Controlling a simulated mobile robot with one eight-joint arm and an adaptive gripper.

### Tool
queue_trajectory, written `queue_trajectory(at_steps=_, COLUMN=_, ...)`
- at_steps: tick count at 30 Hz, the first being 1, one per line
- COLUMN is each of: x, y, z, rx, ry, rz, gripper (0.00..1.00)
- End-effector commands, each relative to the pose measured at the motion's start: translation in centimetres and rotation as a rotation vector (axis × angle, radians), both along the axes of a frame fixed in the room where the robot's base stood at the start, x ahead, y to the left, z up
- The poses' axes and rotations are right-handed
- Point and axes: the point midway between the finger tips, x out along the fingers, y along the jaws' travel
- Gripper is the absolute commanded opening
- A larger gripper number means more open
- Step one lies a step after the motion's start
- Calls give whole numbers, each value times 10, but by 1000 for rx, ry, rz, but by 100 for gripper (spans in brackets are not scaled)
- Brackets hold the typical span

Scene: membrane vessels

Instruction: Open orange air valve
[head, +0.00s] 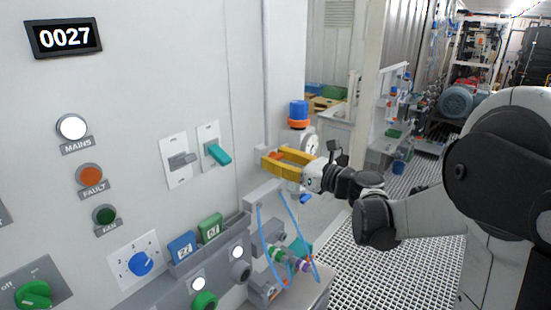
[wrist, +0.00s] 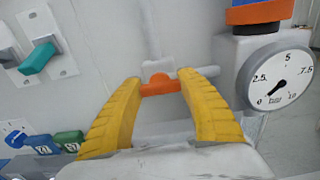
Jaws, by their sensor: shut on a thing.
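The orange air valve (wrist: 160,86) is a small orange handle on a pale pipe fitting against the white wall. In the wrist view it sits between the yellow fingertips of my gripper (wrist: 158,80), which are shut on it. Its handle lies roughly crosswise, slightly tilted. In the head view my gripper (head: 268,161) reaches to the wall's right edge, and only a bit of orange shows between the fingers. A round pressure gauge (wrist: 279,78) is to the right of the valve, its needle near 0.
A blue and orange regulator knob (head: 298,113) stands above the gripper. Grey and teal switches (head: 216,152) are on the wall to the left. Blue hoses (head: 265,235) and a ledge with controls lie below. Grated floor (head: 390,265) is open to the right.

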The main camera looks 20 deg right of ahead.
Motion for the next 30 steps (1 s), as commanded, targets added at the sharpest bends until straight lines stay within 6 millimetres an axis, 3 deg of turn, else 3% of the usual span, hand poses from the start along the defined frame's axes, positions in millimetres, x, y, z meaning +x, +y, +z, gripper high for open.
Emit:
queue_trajectory(at_steps=11, x=0, y=0, z=0, rx=-99, ry=-72, rz=0, gripper=15)
queue_trajectory(at_steps=30, x=0, y=1, z=-1, rx=-570, ry=-414, rz=0, gripper=15)
